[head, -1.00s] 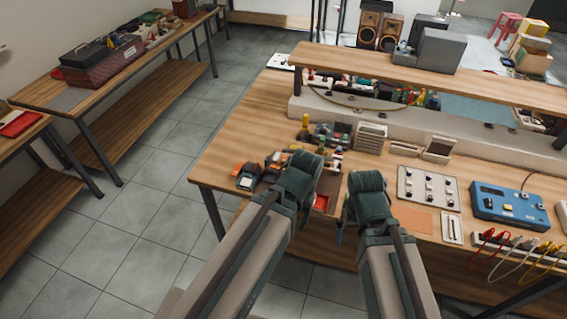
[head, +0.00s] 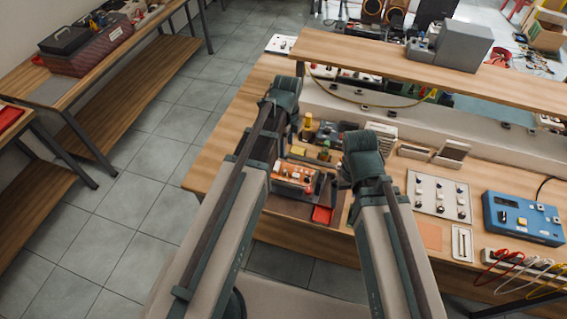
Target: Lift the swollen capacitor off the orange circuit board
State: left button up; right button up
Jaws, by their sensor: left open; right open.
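The orange circuit board (head: 292,172) lies on a dark mat near the table's front left, between my two arms in the picture. Small parts stand on it; they are too small for me to tell which is the swollen capacitor. My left gripper (head: 284,112) is open, beyond the board toward the back of the table, with its fingers mostly hidden by its own body. My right gripper (head: 346,172) is open, to the right of the board and apart from it in the picture. My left arm covers the area left of the board.
Behind are a yellow bottle (head: 307,122) and a parts box (head: 330,135). A raised shelf (head: 430,70) spans the back. A knob panel (head: 438,196) and a blue meter (head: 522,218) stand right. A flat orange sheet (head: 428,236) lies near them.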

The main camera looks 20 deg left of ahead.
pick_arm(q)
jog(key=b, duration=0.9)
send_over(285, 171)
notch_tip(285, 171, down, 9)
jog(key=shift+d+r, duration=0.15)
jog(key=f+b, duration=0.5)
jog(key=shift+a+f, duration=0.1)
jog(key=shift+a, duration=0.1)
jog(key=shift+c, duration=0.2)
grip_shut()
